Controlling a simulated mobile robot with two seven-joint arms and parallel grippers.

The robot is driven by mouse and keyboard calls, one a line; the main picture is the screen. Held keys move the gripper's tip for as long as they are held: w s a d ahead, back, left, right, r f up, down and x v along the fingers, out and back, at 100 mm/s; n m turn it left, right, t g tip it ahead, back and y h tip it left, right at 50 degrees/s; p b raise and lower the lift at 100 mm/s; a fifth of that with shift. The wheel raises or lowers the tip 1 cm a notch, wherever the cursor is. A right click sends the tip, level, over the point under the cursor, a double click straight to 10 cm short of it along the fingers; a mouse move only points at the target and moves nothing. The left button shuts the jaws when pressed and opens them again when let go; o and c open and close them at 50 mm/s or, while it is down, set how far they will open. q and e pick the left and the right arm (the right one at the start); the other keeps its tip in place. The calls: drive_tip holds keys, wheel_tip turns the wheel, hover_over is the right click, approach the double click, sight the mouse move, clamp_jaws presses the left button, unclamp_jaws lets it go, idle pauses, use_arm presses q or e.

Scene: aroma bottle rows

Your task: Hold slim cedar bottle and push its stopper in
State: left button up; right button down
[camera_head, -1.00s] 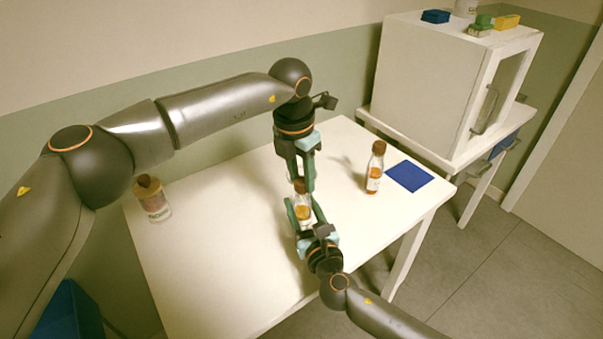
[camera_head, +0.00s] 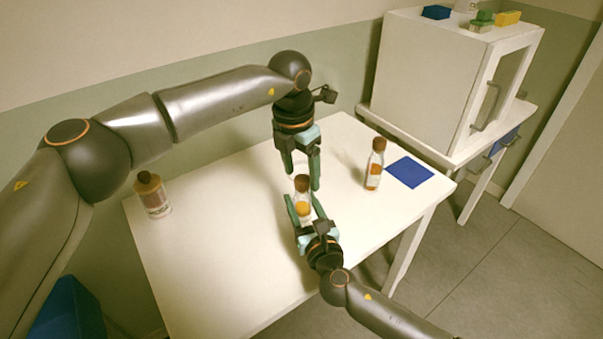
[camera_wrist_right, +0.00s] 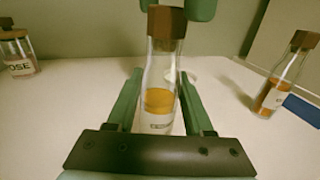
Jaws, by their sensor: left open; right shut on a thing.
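The slim bottle (camera_head: 302,209) with amber liquid stands upright between the fingers of my right gripper (camera_head: 304,202), which is shut on it. In the right wrist view the clear bottle (camera_wrist_right: 160,75) shows a pale label low down, partly hidden and unreadable. Its brown stopper (camera_wrist_right: 166,22) sits at the top of the neck and also shows in the head view (camera_head: 302,183). My left gripper (camera_head: 302,173) is open and points down just above the bottle, its fingers spread around the stopper's position. A green left finger (camera_wrist_right: 201,9) shows beside the stopper in the wrist view.
Another amber bottle with a brown stopper (camera_head: 375,164) stands at right, beside a blue mat (camera_head: 410,173). A wider stoppered bottle (camera_head: 153,195) stands at the table's left. The white table (camera_head: 225,255) is clear between them. A white cabinet (camera_head: 425,85) stands behind at right.

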use_arm(q)
wheel_tip(320, 180, up, 11)
drive_tip(key=s, duration=0.1)
drive_tip(key=shift+a, duration=0.45)
drive_tip(key=shift+f, duration=0.1)
use_arm(e)
drive_tip(key=shift+c, duration=1)
unclamp_jaws()
use_arm(q)
drive_tip(key=shift+r+p, duration=0.35)
use_arm(e)
drive_tip(key=v, duration=1.2)
drive_tip(key=shift+s+d, duration=0.1)
drive_tip(key=shift+s, duration=0.2)
use_arm(q)
drive_tip(key=shift+f, duration=0.1)
